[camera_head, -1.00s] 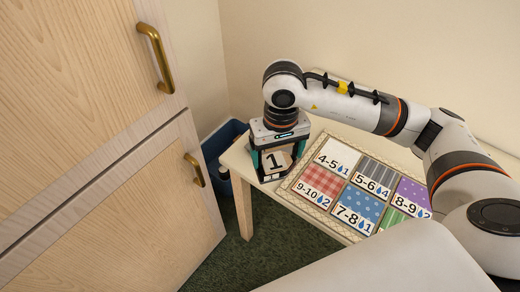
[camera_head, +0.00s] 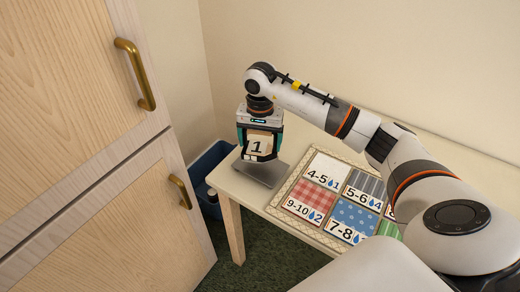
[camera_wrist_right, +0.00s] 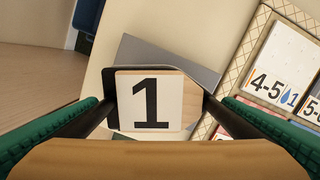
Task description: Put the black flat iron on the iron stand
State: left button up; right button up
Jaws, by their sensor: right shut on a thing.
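My right gripper (camera_head: 260,143) points down over the left end of the table and is shut on the black flat iron. The iron carries a pale wooden piece marked "1" (camera_head: 257,146); the same piece shows in the wrist view (camera_wrist_right: 150,101), with black edges of the iron around it and a brown bar (camera_wrist_right: 160,160) between my green fingers. A flat grey plate (camera_head: 262,174), which looks like the iron stand, lies on the table below the iron and also shows in the wrist view (camera_wrist_right: 170,60). The iron's underside is hidden. My left gripper is not in view.
A patterned board (camera_head: 276,208) with several numbered fabric squares lies right of the plate on the pale table (camera_head: 232,186). A blue bin (camera_head: 206,163) stands on the floor left of the table. A wooden cabinet (camera_head: 90,190) with brass handles fills the left side.

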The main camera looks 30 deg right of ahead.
aim_at(260, 149)
notch_tip(260, 149, down, 4)
jog(key=shift+r, duration=0.2)
jog(key=shift+f, duration=0.15)
jog(key=o, duration=0.9)
jog(key=shift+r, duration=0.25)
notch_tip(260, 149, up, 12)
jog(key=shift+f+b, duration=0.1)
jog(key=shift+b, duration=0.3)
